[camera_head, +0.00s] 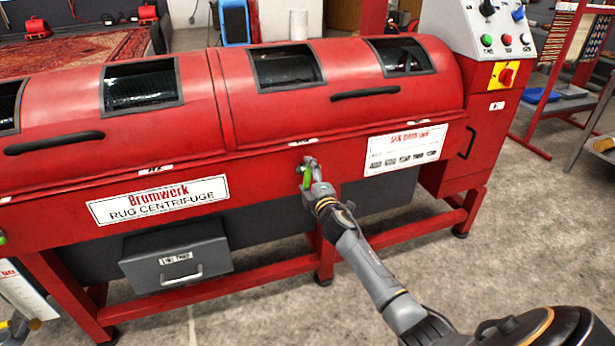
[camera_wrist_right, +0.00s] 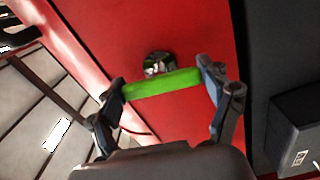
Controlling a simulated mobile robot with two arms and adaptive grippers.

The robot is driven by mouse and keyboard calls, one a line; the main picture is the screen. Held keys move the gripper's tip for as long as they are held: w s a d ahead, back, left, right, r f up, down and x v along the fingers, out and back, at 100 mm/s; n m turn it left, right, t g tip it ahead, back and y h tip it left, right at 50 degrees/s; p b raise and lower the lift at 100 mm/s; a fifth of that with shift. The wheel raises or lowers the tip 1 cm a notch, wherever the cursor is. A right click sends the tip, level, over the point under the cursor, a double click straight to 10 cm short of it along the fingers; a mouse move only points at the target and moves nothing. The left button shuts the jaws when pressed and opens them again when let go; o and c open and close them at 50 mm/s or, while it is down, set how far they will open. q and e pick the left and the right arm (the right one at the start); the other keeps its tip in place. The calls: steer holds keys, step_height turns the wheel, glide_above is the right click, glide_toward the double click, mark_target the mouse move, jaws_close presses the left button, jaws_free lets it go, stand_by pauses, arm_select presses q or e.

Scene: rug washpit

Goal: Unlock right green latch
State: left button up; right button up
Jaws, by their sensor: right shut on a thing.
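The red rug centrifuge (camera_head: 260,115) fills the middle of the head view, with its lids down. The green latch (camera_head: 306,178) is on the machine's front, below the seam between the two lids. My right gripper (camera_head: 309,172) is at this latch and hides part of it. In the right wrist view the green latch handle (camera_wrist_right: 162,83) spans between the fingers of my right gripper (camera_wrist_right: 165,100), which are closed on its ends. A round metal pivot (camera_wrist_right: 158,63) sits just above the handle on the red front. My left gripper is not in view.
A grey lint trap drawer (camera_head: 176,262) sits under the machine. A control panel (camera_head: 505,40) with buttons and a red-and-yellow switch (camera_head: 507,75) stands at the right end. Another green part (camera_head: 3,239) shows at the far left edge. The floor in front is clear.

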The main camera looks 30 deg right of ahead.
steer(key=shift+n, duration=1)
steer(key=o, duration=1.1)
steer(key=shift+s, duration=0.1)
steer(key=v, duration=1.1)
steer(key=shift+s, duration=0.4)
steer(key=shift+a+f, duration=0.1)
steer(key=shift+f, duration=0.05)
